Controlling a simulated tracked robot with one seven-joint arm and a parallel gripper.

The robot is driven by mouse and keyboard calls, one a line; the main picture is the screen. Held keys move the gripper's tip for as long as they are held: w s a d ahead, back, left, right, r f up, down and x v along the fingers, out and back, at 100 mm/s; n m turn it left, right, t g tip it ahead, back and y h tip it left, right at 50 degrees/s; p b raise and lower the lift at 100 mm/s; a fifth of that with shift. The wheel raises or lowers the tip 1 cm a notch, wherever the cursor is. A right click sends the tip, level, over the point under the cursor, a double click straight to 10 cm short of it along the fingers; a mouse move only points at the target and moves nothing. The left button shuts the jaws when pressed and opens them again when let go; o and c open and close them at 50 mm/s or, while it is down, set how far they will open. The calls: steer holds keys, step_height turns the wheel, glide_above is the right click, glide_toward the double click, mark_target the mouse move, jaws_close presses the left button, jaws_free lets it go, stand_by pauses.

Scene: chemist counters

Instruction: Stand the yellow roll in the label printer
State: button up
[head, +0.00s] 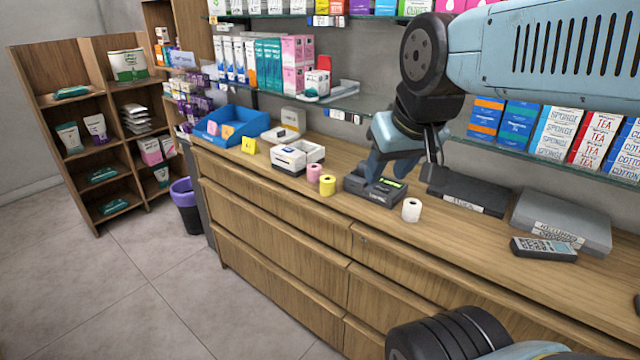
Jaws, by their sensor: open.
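The yellow roll (327,187) stands upright on the wooden counter, just left of the label printer. The label printer (378,197) is a dark box with a small green display, and its upper rear part is partly hidden by my gripper. My gripper (374,166) reaches in from the upper right and hangs over the back left of the printer, right of the yellow roll. It is open, with nothing visible in it. Whether its fingers touch the printer cannot be told from this view.
A pink roll (314,172) stands left of the yellow one, and a white roll (411,210) stands right of the printer. White boxes (289,160) and a blue tray (262,122) lie further left. A dark flat box (468,192) and a grey case (562,220) lie right. Stocked glass shelves hang behind.

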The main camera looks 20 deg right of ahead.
steer(key=shift+o, duration=1.2)
steer(key=shift+w, duration=0.1)
steer(key=shift+o, duration=0.7)
steer(key=shift+m, duration=0.5)
steer(key=w, duration=0.1)
steer(key=w+d, duration=0.1)
steer(key=w, duration=0.1)
steer(key=shift+w+d+r, duration=0.15)
steer(key=shift+w+d, duration=0.15)
steer(key=shift+w, duration=0.05)
steer(key=m+g+h, duration=0.2)
steer(key=m, duration=0.3)
glide_above(327, 179)
steer(key=s+a, duration=0.3)
steer(key=s, duration=0.1)
step_height(327, 179, down, 13)
steer(key=x, duration=0.7)
steer(key=shift+d, duration=0.15)
steer(key=shift+d+x, duration=0.2)
steer(key=shift+x, duration=1.25)
steer(key=shift+d+x, duration=0.15)
steer(key=shift+x, duration=1.3)
